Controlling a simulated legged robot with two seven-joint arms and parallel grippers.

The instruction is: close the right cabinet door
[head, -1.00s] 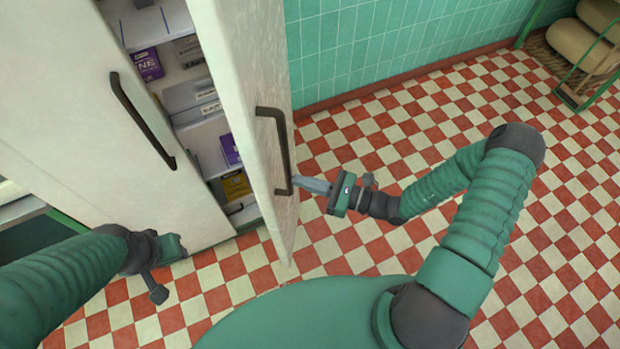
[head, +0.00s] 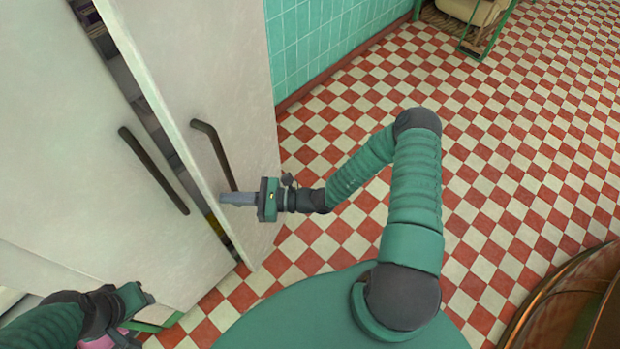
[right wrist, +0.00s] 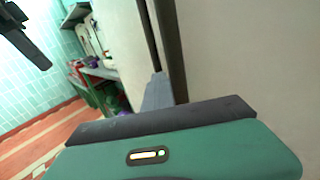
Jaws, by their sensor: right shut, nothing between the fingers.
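The right cabinet door (head: 235,90) is pale and slightly ajar, with a narrow dark gap along its left edge. Its dark bar handle (head: 212,152) is on its front. My right gripper (head: 222,198) is shut and empty, its fingertips at the door's front beside the handle's lower end; I cannot tell whether they touch. In the right wrist view its grey fingers (right wrist: 158,92) point towards a pale panel. The left cabinet door (head: 80,150) is shut or nearly so, with its own dark handle (head: 153,170). My left gripper (head: 135,297) is low at the left; its jaws are unclear.
A green tiled wall (head: 320,40) stands beyond the cabinet. The red and cream checked floor (head: 500,150) is open to the right. A green-framed rack (head: 480,25) is at the far top, and a copper-coloured curved rim (head: 550,300) at the lower right.

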